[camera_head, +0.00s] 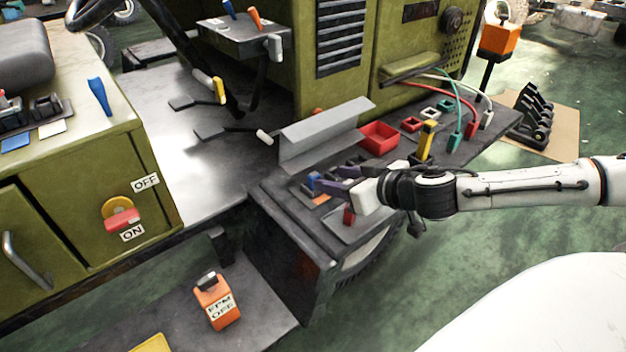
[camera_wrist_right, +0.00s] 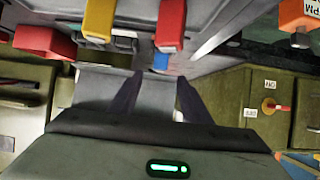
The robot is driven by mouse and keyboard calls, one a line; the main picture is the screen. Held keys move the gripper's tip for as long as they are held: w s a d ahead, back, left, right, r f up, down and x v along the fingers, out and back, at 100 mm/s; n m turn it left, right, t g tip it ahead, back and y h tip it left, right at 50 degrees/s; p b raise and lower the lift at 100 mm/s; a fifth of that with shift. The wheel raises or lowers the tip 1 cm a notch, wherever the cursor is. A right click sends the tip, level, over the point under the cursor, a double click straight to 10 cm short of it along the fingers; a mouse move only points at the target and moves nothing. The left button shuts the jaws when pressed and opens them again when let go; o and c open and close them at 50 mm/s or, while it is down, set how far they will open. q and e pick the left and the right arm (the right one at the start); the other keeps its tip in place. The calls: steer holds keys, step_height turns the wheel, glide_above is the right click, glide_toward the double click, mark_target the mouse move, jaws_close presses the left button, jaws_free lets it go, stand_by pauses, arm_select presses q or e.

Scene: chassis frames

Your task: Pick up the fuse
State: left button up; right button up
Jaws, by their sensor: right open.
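My right gripper (camera_head: 328,180) reaches in from the right above the dark panel with slots, its fingers apart and empty. In the right wrist view the two fingers (camera_wrist_right: 158,98) stand apart with nothing between them. A small blue piece (camera_head: 313,179) sits in the panel just beyond the fingertips. It shows past the finger gap in the wrist view (camera_wrist_right: 161,62). I cannot tell which coloured piece is the fuse. My left gripper is out of view.
A grey angled plate (camera_head: 322,135) stands behind the panel, beside a red bin (camera_head: 379,137). A yellow block (camera_head: 427,138) stands to the right, with red and green cable plugs (camera_head: 455,143) beyond. An orange labelled box (camera_head: 217,302) lies at lower left.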

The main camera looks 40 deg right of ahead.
mark_target(316, 176)
steer(key=shift+p+x, duration=0.55)
steer(key=shift+x, duration=2.45)
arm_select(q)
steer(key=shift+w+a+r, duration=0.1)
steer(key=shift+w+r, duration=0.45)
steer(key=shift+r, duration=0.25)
arm_select(e)
steer(key=shift+c, duration=0.2)
steer(key=shift+r, duration=0.1)
jaws_close()
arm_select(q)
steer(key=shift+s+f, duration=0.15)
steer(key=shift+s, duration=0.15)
